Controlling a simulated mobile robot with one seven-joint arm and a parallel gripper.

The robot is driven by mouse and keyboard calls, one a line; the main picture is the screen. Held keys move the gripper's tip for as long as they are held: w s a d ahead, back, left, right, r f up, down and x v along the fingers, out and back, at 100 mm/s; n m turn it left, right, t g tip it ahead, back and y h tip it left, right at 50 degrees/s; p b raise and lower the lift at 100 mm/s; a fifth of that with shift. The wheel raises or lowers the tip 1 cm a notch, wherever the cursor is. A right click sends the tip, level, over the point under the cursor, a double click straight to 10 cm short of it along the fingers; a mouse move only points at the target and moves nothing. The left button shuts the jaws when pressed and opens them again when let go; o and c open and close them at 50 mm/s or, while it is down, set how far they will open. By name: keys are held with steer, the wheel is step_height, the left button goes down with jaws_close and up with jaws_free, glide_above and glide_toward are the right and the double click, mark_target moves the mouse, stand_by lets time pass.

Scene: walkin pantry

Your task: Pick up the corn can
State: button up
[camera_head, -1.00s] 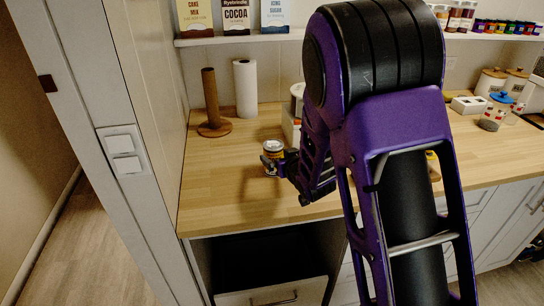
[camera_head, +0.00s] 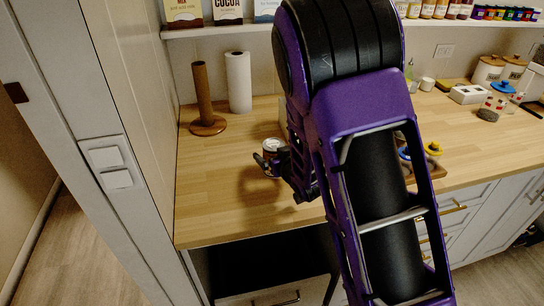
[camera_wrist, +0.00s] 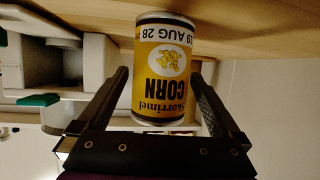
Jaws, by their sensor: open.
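The corn can (camera_wrist: 163,68) has a yellow label reading "CORN" and appears upside down in the wrist view. In the head view the can (camera_head: 271,148) stands on the wooden counter (camera_head: 215,215), partly hidden by my gripper. My gripper (camera_head: 268,165) is open, its fingers on either side of the can. In the wrist view my gripper (camera_wrist: 160,95) has one dark finger left and one right of the can, with a visible gap on the left and a smaller one on the right.
A wooden paper-towel holder (camera_head: 204,95) and a white paper roll (camera_head: 239,82) stand behind the can. An open drawer (camera_head: 275,295) lies below the counter edge. A light wall panel (camera_head: 140,90) borders the counter on the left. The counter's front left is clear.

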jaws_close()
stand_by(0.4)
steer(key=shift+r, duration=0.15)
